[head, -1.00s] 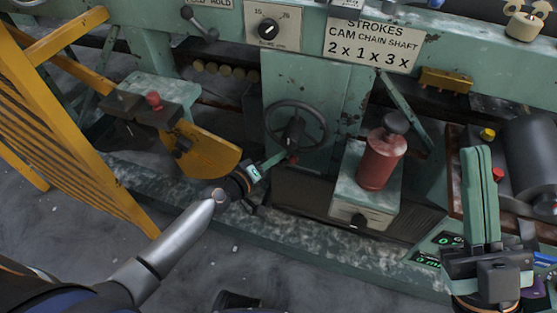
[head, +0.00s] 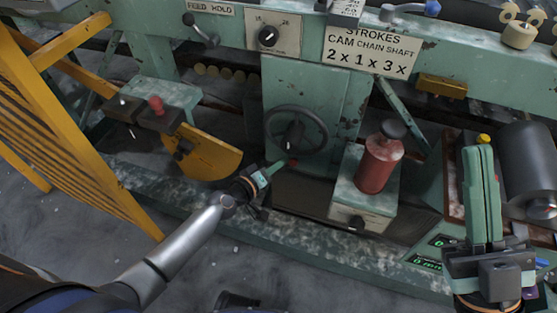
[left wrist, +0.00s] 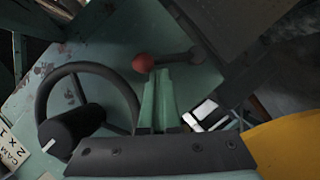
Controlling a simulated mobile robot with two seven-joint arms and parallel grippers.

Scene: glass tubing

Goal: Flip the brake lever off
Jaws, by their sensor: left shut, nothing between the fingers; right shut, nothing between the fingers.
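A lever with a red ball knob (left wrist: 143,63) and a dark rod shows in the left wrist view, on the green panel beside the handwheel. Its knob is a small red spot in the head view (head: 293,162), below the handwheel (head: 296,132). I take it for the brake lever; no label on it is readable. My left gripper (head: 282,166) is shut and empty, its green fingertips right by the knob. In the left wrist view the fingertips (left wrist: 158,76) lie just beside the knob; I cannot tell if they touch. My right gripper (head: 478,152) is shut and empty at the right.
A red cylinder with a black cap (head: 378,165) stands right of the handwheel. A yellow slatted guard (head: 75,135) stands at far left. The handwheel's dark handle (left wrist: 75,128) is close to my left gripper.

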